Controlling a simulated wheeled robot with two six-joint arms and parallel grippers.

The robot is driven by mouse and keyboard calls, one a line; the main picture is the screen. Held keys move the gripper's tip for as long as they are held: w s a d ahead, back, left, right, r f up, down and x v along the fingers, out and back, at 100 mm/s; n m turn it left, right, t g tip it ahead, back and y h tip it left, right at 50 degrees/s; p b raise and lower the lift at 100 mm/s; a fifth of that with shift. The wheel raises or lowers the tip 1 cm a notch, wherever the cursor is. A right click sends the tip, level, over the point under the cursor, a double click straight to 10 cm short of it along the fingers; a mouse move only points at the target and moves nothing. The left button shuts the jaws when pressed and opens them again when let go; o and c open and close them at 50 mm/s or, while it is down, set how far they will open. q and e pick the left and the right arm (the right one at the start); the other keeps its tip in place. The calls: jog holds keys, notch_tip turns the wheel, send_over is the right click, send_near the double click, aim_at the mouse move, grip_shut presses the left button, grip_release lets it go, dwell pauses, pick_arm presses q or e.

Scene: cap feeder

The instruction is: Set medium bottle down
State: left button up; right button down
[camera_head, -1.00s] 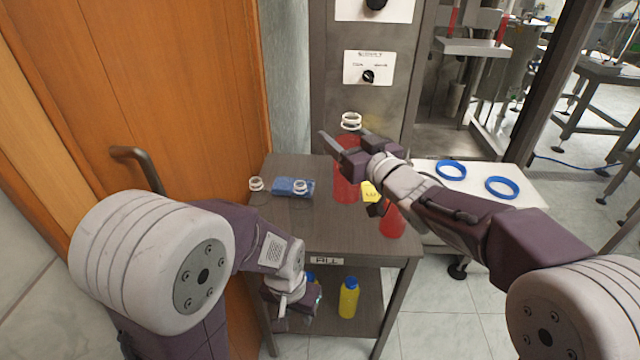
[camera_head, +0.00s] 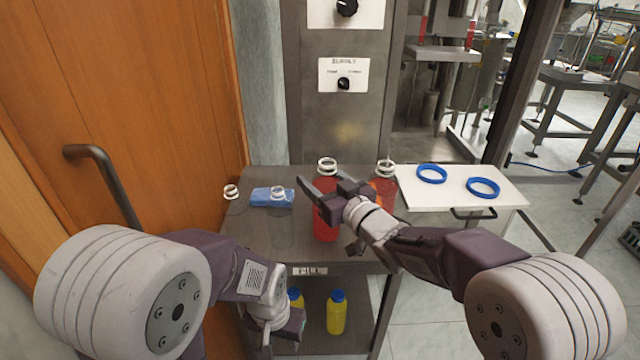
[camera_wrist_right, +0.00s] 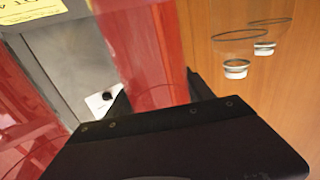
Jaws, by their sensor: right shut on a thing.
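The medium bottle looks like the red translucent bottle (camera_head: 326,222) with a clear threaded neck, upright over the grey table (camera_head: 290,256). My right gripper (camera_head: 325,186) is shut on its upper body. In the right wrist view the bottle (camera_wrist_right: 146,55) stands between the two fingers. Its base appears at or near the tabletop; I cannot tell if it touches. A second red bottle (camera_head: 386,188) stands just right, partly hidden behind my right gripper and arm. My left gripper (camera_head: 276,328) hangs low by the table's front left; its fingers are unclear.
Yellow bottles with blue caps (camera_head: 336,315) stand on the lower shelf. A white surface (camera_head: 452,203) with blue rings (camera_head: 483,188) lies right.

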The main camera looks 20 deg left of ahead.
jog(key=shift+s+r, duration=0.1)
jog(key=c, duration=0.8)
grip_release()
jog(key=shift+f, duration=0.2)
jog(key=o, duration=0.4)
jog(key=shift+r, duration=0.2)
jog(key=shift+s+d, duration=0.15)
jog(key=shift+d, duration=0.1)
jog(key=shift+v, duration=5.75)
